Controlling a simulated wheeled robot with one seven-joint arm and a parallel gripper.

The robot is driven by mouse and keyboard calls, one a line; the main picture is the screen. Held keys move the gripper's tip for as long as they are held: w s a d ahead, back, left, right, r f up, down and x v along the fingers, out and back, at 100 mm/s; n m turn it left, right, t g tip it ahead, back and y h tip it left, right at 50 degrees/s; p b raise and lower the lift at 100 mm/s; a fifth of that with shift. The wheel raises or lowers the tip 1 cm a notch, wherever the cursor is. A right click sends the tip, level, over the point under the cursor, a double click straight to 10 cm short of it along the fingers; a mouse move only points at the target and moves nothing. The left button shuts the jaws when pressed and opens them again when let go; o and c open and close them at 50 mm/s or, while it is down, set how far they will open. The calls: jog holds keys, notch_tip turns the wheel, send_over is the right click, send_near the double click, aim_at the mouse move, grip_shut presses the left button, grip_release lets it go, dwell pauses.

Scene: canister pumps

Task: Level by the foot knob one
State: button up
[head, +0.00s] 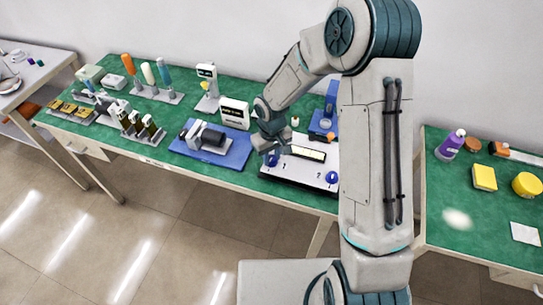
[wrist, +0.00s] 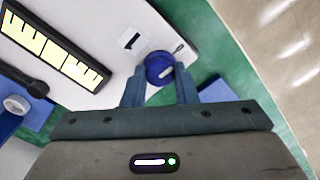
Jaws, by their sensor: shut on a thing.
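A white panel (head: 290,170) lies on the green table with a yellow level window (head: 308,153). The window also shows in the wrist view (wrist: 45,48) with dark marks across it. A round blue foot knob (wrist: 160,68) with a white pointer line sits at the panel's corner, beside a mark that looks like a 1 (wrist: 132,41). My gripper (wrist: 160,90) is shut on this knob, one finger on each side. In the head view my gripper (head: 271,150) is at the panel's left end and partly hides the knob. Another blue knob (head: 332,177) stands at the right corner.
A blue mat with a grey pump (head: 208,138) lies left of the panel. A white display box (head: 235,113) and a blue stand (head: 322,122) are behind. Several tools and vials stand further left.

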jog(key=m+b, duration=0.4)
jog(key=shift+f, duration=0.25)
jog(key=m+b, duration=0.3)
jog(key=m, duration=0.2)
jog(key=shift+r+b, duration=0.1)
jog(key=shift+b, duration=0.25)
jog(key=m+b, duration=0.1)
jog(key=m, duration=0.4)
jog(key=shift+r, duration=0.1)
jog(key=m, duration=0.4)
jog(key=shift+m, duration=0.4)
jog(key=o, duration=1)
jog(key=shift+a, duration=0.1)
